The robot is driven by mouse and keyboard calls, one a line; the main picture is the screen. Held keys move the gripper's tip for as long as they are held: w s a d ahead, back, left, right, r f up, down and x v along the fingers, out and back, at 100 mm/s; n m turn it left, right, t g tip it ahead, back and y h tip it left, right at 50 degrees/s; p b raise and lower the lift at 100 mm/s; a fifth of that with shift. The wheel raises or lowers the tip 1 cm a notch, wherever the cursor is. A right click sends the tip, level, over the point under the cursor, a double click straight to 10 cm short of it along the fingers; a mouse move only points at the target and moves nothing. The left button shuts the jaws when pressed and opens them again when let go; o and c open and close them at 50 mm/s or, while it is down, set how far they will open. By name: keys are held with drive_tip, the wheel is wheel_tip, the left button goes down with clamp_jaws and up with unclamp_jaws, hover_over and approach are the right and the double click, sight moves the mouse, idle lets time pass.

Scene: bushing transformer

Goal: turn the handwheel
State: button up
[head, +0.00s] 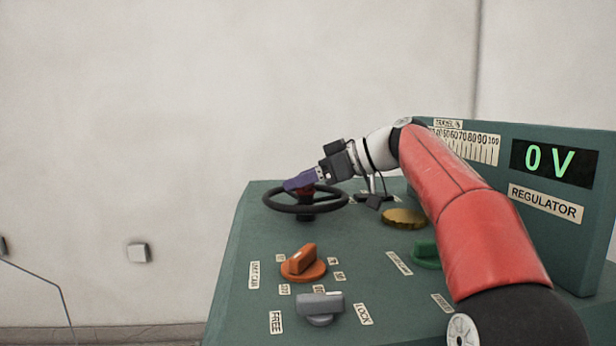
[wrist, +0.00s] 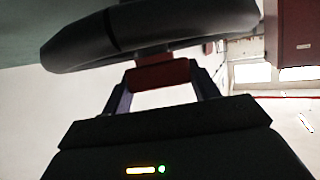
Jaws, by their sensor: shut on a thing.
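The black handwheel (head: 283,208) lies flat on the far left part of the green console. Its dark rim (wrist: 85,45) fills the top of the wrist view. A red handle piece (head: 305,191) shows at the wheel under my gripper's purple fingers. My gripper (head: 299,182) comes in from the right and is shut on this red handle. In the wrist view, the red handle (wrist: 163,73) sits between the two fingers, next to the rim. The fingers partly hide the handle in the head view.
The green console (head: 235,290) carries an orange knob (head: 303,264), a grey lever knob (head: 320,308), a green knob (head: 425,252) and a brass cap (head: 404,217). A display (head: 553,162) reads 0 V. My red arm crosses the right side. Left of the console is open.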

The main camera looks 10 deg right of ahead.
sight(341, 196)
idle(0.3)
drive_tip(key=o, duration=1.4)
drive_tip(key=v, duration=0.7)
drive_tip(key=shift+s+d+r, duration=0.1)
drive_tip(key=shift+d+r, duration=0.05)
drive_tip(key=shift+d, duration=0.2)
